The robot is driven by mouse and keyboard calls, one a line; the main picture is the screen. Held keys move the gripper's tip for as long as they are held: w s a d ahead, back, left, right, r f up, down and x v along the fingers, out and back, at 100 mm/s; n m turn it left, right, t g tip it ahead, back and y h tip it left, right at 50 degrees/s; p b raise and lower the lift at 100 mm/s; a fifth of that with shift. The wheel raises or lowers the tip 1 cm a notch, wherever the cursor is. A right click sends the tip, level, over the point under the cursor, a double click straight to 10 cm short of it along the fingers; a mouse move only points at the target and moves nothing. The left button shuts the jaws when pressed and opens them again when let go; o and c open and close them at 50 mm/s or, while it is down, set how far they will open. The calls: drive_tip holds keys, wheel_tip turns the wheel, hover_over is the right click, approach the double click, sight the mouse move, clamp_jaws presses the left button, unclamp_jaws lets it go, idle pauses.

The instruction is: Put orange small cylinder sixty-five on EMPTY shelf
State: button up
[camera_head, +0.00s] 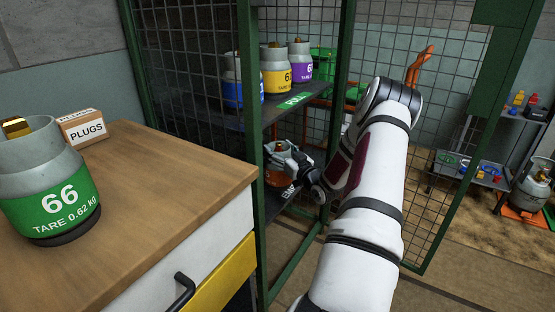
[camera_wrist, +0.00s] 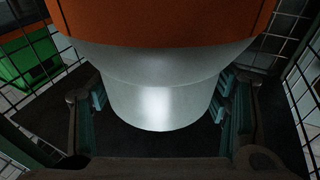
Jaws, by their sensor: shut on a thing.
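The orange small cylinder (camera_head: 277,180) is inside the green-framed cage at the lower shelf, mostly hidden by my gripper and the cage post. Its number cannot be read. My gripper (camera_head: 297,165) is shut on it. In the wrist view, the cylinder's grey part (camera_wrist: 150,95) lies between the two fingers, with its orange band at the top of the picture. The EMPTY shelf (camera_head: 272,206) is the lower dark shelf, its label partly hidden beside the gripper. The cylinder is over this shelf; I cannot tell whether it touches it.
The upper shelf (camera_head: 283,107), labelled FULL, holds blue, yellow and purple cylinders (camera_head: 276,72). A wooden-topped cabinet (camera_head: 185,178) at left bears green cylinder 66 (camera_head: 55,195) and a PLUGS box (camera_head: 84,128). The mesh door (camera_head: 440,150) stands open at right of my arm.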

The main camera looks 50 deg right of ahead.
drive_tip(key=shift+w+d, duration=0.55)
drive_tip(key=shift+w, duration=0.1)
drive_tip(key=shift+w+d+f+b, duration=0.15)
drive_tip(key=shift+d+b, duration=0.05)
drive_tip(key=shift+b, duration=0.1)
drive_tip(key=shift+f+b, duration=0.65)
drive_tip(key=shift+f, duration=1)
drive_tip(key=o, duration=1.9)
drive_tip(key=shift+f, duration=0.15)
drive_tip(key=shift+o, duration=0.2)
